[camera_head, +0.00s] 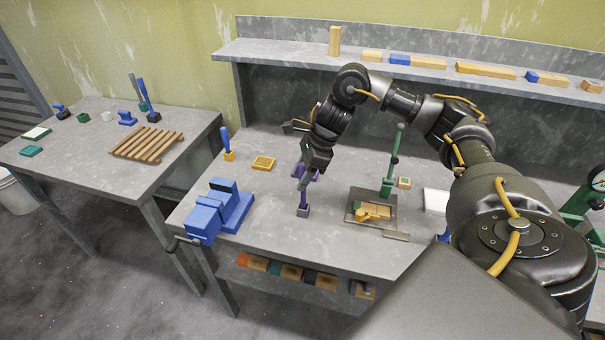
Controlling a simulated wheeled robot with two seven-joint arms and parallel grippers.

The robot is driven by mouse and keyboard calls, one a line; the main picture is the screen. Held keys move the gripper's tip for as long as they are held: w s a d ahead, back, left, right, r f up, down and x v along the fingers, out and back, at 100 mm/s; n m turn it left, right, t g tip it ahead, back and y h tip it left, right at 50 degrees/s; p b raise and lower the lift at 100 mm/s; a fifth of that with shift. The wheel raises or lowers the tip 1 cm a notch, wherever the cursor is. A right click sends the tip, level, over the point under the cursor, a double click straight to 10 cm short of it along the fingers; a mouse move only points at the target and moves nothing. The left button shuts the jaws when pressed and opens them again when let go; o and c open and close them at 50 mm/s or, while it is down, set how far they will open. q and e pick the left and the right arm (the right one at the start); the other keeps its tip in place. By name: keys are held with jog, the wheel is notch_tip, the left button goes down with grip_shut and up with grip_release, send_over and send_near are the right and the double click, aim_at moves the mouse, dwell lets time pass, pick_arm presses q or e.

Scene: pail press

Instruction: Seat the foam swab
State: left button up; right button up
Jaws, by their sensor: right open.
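My right arm reaches in from the right over the middle bench, and my right gripper (304,174) points down, open, near its left half. A purple upright stick (303,197) with a small grey block (303,212) at its foot stands right under the fingers. It may be the foam swab, but it is too small to be sure. Another purple piece (316,176) shows just behind the fingers, partly hidden by them. I cannot tell whether the fingers touch either one. My left gripper is not in view.
A blue vise (219,210) sits at the bench's front left. A green lever press (390,165) stands on a tray with wooden pieces (374,211) to the right. A wooden rack (147,144) lies on the left table.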

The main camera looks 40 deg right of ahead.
jog(key=shift+r, duration=0.1)
jog(key=p+v, duration=0.2)
jog(key=v, duration=0.8)
jog(key=shift+r, duration=0.35)
jog(key=shift+s, duration=0.1)
